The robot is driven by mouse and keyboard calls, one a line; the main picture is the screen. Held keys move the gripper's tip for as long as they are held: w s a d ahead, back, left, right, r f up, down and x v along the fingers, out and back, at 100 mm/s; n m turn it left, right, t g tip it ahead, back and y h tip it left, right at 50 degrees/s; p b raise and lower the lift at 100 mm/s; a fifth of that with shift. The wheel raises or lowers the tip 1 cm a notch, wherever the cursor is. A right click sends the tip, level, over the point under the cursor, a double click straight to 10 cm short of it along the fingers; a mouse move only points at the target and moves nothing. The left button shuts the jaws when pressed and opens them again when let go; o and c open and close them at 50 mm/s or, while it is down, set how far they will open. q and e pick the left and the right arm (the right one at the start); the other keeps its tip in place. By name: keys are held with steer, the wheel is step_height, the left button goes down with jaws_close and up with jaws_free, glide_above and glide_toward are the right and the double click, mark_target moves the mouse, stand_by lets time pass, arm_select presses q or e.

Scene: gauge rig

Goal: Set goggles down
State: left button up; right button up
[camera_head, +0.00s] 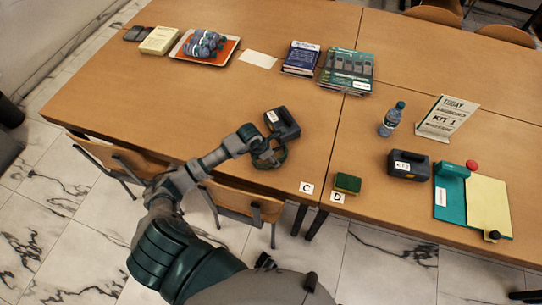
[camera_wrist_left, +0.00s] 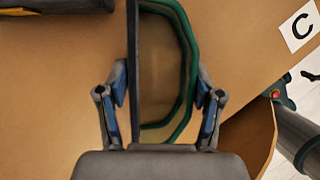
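The goggles (camera_head: 280,158) have a dark green rim and a clear lens. They are at my left gripper (camera_head: 262,151), over the near part of the left table. In the left wrist view the goggles (camera_wrist_left: 190,60) lie between the two fingers of my left gripper (camera_wrist_left: 162,95), with a finger against each side. Part of the goggles is hidden by the gripper in the head view. I cannot tell whether they touch the tabletop. My right gripper is not in view.
A dark case (camera_head: 285,124) stands just behind the goggles. A bottle (camera_head: 391,120) and another case (camera_head: 408,165) stand right. The left table's middle is clear.

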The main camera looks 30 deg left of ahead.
arm_select(q)
steer(key=o, duration=0.4)
steer(key=shift+d, duration=0.25)
steer(key=shift+o, duration=0.2)
steer(key=shift+d+r, duration=0.1)
steer(key=shift+d, duration=0.1)
steer(key=shift+a+r, duration=0.2)
steer(key=shift+a, duration=0.15)
steer(key=v, duration=1)
steer(key=shift+s+r+p, duration=0.15)
steer(key=shift+r+p, duration=0.15)
steer(key=shift+s+a+r, duration=0.1)
steer(key=shift+s+r, duration=0.05)
steer(key=shift+r, duration=0.25)
steer(key=shift+a, duration=0.1)
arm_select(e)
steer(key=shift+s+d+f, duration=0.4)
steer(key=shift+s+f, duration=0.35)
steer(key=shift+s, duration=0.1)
arm_select(q)
steer(key=shift+a, duration=0.1)
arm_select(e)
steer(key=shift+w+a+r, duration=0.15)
